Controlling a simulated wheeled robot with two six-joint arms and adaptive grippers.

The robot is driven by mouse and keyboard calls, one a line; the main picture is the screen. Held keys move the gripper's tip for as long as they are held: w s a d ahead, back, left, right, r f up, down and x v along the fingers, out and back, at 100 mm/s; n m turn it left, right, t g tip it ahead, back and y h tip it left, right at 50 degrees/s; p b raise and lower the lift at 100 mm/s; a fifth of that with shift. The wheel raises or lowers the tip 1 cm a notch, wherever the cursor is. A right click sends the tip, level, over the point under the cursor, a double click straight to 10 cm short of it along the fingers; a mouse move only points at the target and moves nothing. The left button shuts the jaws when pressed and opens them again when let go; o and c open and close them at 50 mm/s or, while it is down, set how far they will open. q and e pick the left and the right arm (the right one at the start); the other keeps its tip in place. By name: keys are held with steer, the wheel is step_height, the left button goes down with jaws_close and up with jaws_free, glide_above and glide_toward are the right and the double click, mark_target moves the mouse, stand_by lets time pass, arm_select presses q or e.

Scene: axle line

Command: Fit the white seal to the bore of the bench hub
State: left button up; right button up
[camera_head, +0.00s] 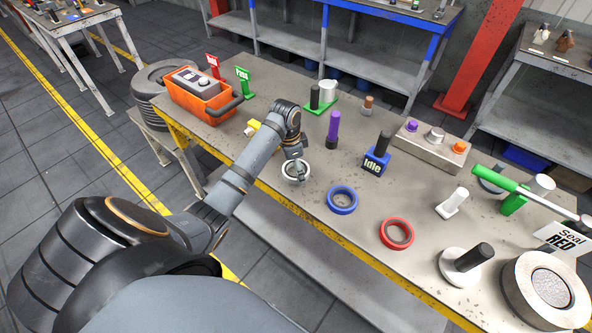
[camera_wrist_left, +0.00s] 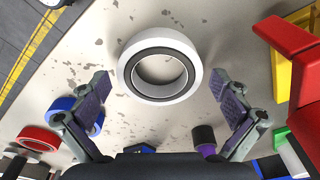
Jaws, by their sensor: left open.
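The white seal (camera_wrist_left: 202,68), a thick ring with a dark inner band, lies flat on the bench in the left wrist view. In the head view the white seal (camera_head: 285,173) is near the bench's front edge, partly covered by my left gripper (camera_head: 297,170). In the wrist view my left gripper (camera_wrist_left: 162,88) is open, its fingers apart on either side of the ring with nothing between them touching. A large pale round hub (camera_head: 516,291) with a grey speckled centre stands at the bench's right end. A "Seal RED" sign (camera_head: 564,240) is beside it. My right gripper is not seen.
A blue ring (camera_head: 342,210) and a red ring (camera_head: 383,236) lie right of the seal. A purple cylinder (camera_head: 333,128), the "Idle" block (camera_head: 375,165) and a white disc with a black handle (camera_head: 449,273) stand nearby. An orange toolbox (camera_head: 197,100) is at far left.

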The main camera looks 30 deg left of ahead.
arm_select(q)
steer(key=c, duration=1.3)
